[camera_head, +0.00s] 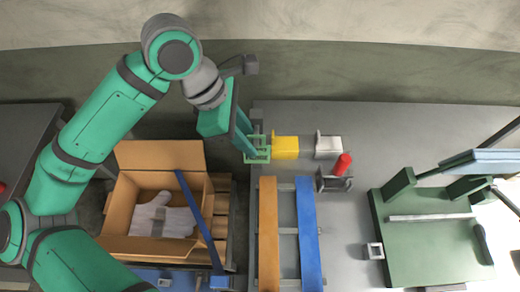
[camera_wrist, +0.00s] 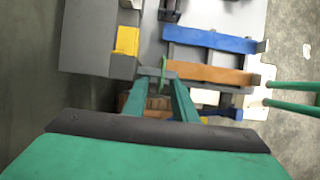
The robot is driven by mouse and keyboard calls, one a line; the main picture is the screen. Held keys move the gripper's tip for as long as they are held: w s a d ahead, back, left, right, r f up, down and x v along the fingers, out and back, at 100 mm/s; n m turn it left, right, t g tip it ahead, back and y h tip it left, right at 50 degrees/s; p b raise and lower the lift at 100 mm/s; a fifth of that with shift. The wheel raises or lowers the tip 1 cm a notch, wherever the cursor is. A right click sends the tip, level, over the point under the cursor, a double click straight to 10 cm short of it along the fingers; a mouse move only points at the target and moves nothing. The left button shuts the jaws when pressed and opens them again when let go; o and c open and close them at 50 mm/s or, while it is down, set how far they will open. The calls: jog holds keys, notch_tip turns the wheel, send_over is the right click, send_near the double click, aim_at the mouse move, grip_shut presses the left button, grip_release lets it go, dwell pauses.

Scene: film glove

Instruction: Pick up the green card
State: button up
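A light green, frame-like piece (camera_head: 257,149), which looks like the green card, is at the left edge of the grey table, left of a yellow block. My gripper (camera_head: 250,145) comes down from the upper left, its fingertips close beside or over this piece. In the wrist view a thin green strip (camera_wrist: 165,69) shows by the tips of my gripper (camera_wrist: 163,74). The two fingers look apart, with a gap between them. I cannot tell whether they touch the green piece, and part of it is hidden.
The yellow block (camera_head: 285,148), a white block (camera_head: 328,147) and a red cylinder (camera_head: 342,164) stand to the right. An orange bar (camera_head: 268,235) and a blue bar (camera_head: 308,235) lie nearer. A cardboard box (camera_head: 120,225) holding a white glove (camera_head: 163,215) is lower left.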

jog(key=shift+f, duration=0.3)
jog(key=x, duration=0.5)
jog(key=shift+s, duration=0.1)
grip_shut()
